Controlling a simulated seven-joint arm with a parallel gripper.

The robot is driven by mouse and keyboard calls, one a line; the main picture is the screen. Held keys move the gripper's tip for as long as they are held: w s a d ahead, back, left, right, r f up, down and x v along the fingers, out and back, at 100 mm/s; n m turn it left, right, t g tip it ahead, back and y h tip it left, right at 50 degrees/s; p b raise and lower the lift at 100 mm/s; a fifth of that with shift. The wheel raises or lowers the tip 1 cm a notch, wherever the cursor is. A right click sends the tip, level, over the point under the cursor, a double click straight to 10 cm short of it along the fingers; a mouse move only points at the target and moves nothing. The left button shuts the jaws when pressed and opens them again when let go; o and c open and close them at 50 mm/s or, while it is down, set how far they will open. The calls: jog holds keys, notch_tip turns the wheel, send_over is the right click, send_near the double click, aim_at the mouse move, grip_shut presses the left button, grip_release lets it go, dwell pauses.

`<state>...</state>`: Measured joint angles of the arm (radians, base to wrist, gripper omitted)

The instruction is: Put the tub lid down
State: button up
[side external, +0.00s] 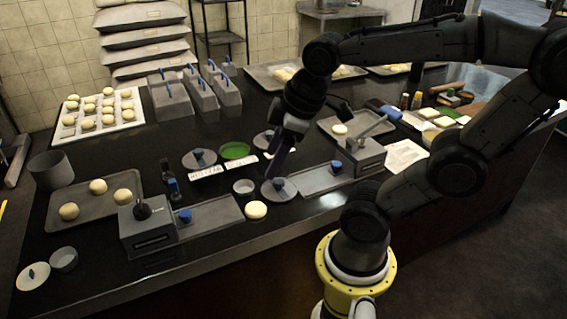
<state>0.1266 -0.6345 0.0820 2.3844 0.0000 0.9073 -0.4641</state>
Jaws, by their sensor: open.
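A small open grey tub (244,187) stands just left of the lid.
A bun (256,210) lies in front of the tub. Grey machines stand left (148,227) and right (361,158) with flat trays. A green dish (235,151) and white label (207,174) lie behind. Another tub (63,259) and pale lid (33,276) are front left.

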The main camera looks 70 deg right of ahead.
jog(key=s+m, duration=0.1)
jog(key=a+m, duration=0.1)
jog(key=s+a+m+t, duration=0.1)
jog(key=shift+s+a+m+y, duration=0.2)
jog(key=shift+s+m+y, duration=0.1)
jog(key=shift+s+m, duration=0.1)
